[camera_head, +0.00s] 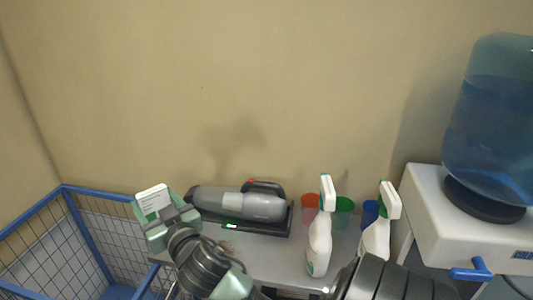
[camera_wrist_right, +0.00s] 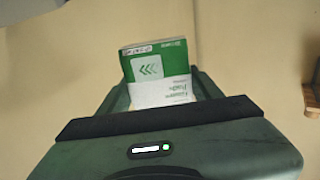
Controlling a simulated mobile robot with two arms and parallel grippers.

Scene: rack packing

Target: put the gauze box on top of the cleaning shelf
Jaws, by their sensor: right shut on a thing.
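The gauze box (camera_head: 152,200), white and green, is held in my right gripper (camera_head: 160,215) in the head view. In the right wrist view the green and white box (camera_wrist_right: 158,72) stands between the fingers of the gripper (camera_wrist_right: 160,95), which is shut on it. The cleaning shelf (camera_head: 262,255) is a grey top with a handheld vacuum, spray bottles and cups on it. The box and gripper appear over the shelf's left end, beside the vacuum; their exact height above it is unclear. My left gripper is not in view.
The grey vacuum (camera_head: 240,203) lies in a dark dock at the shelf's back. Two white spray bottles (camera_head: 319,240) and red, green and blue cups (camera_head: 309,206) stand right. A blue wire cage (camera_head: 66,225) is left; a water dispenser (camera_head: 455,215) is right.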

